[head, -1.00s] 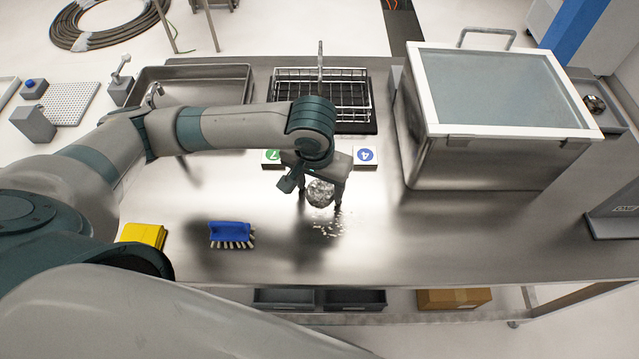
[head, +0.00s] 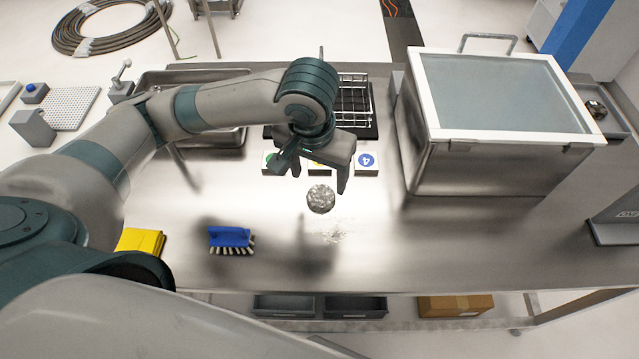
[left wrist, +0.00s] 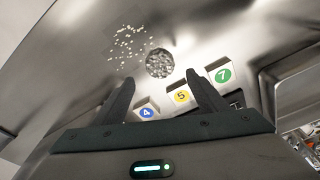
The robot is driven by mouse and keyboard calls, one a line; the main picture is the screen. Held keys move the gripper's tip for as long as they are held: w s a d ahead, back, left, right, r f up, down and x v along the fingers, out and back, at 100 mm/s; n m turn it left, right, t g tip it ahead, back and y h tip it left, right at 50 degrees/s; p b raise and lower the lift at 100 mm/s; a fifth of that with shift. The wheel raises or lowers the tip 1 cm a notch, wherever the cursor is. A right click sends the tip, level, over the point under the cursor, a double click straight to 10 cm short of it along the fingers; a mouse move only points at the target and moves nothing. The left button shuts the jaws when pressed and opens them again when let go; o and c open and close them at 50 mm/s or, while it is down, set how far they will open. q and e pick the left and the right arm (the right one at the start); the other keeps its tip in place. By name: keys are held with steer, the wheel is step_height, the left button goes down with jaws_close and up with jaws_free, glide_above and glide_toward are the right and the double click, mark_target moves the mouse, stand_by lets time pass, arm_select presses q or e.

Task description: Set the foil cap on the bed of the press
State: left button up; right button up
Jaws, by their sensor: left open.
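The foil cap (head: 320,198), a round crumpled silvery piece, lies on the steel bench top in the head view. It also shows in the left wrist view (left wrist: 159,63), beyond the fingertips. My left gripper (head: 320,180) is open and empty, just behind the cap in the head view and apart from it. Its two dark fingers also show in the left wrist view (left wrist: 159,82). I cannot tell for certain which object is the press; a small grey device with an upright lever (head: 121,86) stands at the far left. My right gripper is not in view.
Numbered blocks, green, yellow and blue (head: 367,164), stand behind the cap. A wire rack (head: 356,95) and a sink are farther back. A large lidded steel chamber (head: 490,165) is at right. A blue brush (head: 230,238) and yellow sponge (head: 141,241) lie front left. White flecks (head: 335,238) lie near the cap.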

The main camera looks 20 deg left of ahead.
arm_select(q)
steer(key=shift+s+r, duration=0.15)
steer(key=shift+r, duration=0.85)
steer(key=shift+s+r, duration=0.15)
steer(key=shift+r, duration=0.85)
steer(key=shift+o, duration=0.7)
steer(key=shift+d, duration=0.1)
